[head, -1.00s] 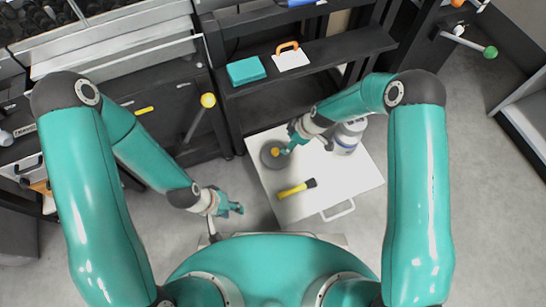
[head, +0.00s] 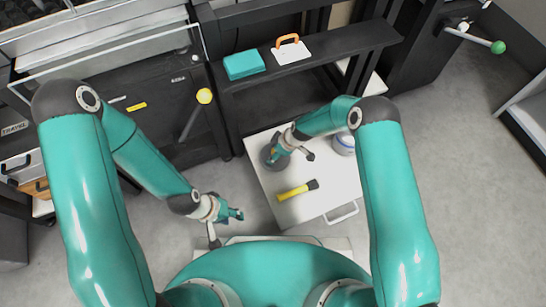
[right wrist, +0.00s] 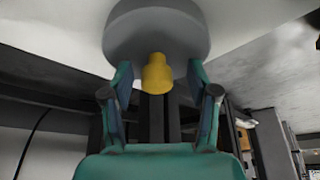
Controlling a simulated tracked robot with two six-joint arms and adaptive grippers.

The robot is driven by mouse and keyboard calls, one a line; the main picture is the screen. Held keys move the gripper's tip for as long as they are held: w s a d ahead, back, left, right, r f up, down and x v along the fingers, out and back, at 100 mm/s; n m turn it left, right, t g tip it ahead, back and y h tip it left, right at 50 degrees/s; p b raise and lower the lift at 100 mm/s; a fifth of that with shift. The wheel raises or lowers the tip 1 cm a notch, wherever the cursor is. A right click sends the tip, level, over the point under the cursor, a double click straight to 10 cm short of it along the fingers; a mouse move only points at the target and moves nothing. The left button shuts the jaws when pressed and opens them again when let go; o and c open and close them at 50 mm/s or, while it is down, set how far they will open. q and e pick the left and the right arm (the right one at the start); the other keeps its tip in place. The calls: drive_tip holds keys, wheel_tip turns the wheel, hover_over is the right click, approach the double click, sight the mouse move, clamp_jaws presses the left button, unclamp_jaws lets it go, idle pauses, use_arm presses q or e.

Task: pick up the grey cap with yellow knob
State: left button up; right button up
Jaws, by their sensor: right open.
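The grey cap (head: 267,154) lies on the white table (head: 335,190), near its far left corner, partly hidden by my right gripper (head: 278,157). In the right wrist view the grey cap (right wrist: 157,30) fills the top, and its yellow knob (right wrist: 157,75) points toward me. My right gripper (right wrist: 158,80) is open, with one finger on each side of the knob and gaps between. My left gripper (head: 236,214) hangs left of the white table, away from the cap; its finger opening is too small to judge.
A yellow and black tool (head: 295,190) lies on the table in front of the cap. A white and blue container (head: 344,143) stands to the right, partly behind my right arm. A shelf (head: 310,65) behind holds a teal box (head: 244,65) and an orange-handled item (head: 290,50).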

clamp_jaws()
drive_tip(key=shift+r, duration=0.2)
idle(0.3)
